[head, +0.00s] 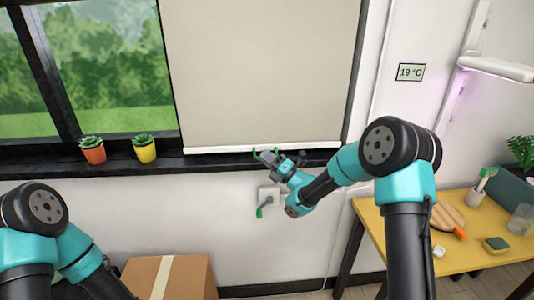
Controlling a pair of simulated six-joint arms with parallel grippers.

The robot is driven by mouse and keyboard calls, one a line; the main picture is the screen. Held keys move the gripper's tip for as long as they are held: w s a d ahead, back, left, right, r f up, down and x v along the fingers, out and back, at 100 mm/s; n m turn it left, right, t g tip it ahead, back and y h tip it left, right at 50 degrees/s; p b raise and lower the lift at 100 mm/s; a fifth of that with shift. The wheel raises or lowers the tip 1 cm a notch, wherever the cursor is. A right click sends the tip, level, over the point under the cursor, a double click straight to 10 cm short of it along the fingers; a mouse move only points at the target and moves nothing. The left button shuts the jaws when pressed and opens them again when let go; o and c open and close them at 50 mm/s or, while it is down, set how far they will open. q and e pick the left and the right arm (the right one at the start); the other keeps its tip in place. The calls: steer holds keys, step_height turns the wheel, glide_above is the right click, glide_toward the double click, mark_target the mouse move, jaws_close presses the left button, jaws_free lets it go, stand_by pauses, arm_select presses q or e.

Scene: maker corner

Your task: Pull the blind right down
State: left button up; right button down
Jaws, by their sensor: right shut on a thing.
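The beige blind (262,75) hangs over the right part of the window. It covers the glass there almost down to the dark sill, and its white bottom bar (225,149) shows just above the sill's front edge.
An orange pot (94,155) and a yellow pot (146,154) with succulents stand on the sill (190,163) left of the blind. A cardboard box (185,278) and a yellow table (395,225) stand lower down.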

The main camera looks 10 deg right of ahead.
steer(key=shift+f, duration=0.35)
steer(key=c, duration=1.5)
jaws_free()
steer(key=o, duration=0.3)
steer(key=shift+r, duration=0.1)
steer(key=v, duration=1.7)
steer(key=shift+s, duration=0.2)
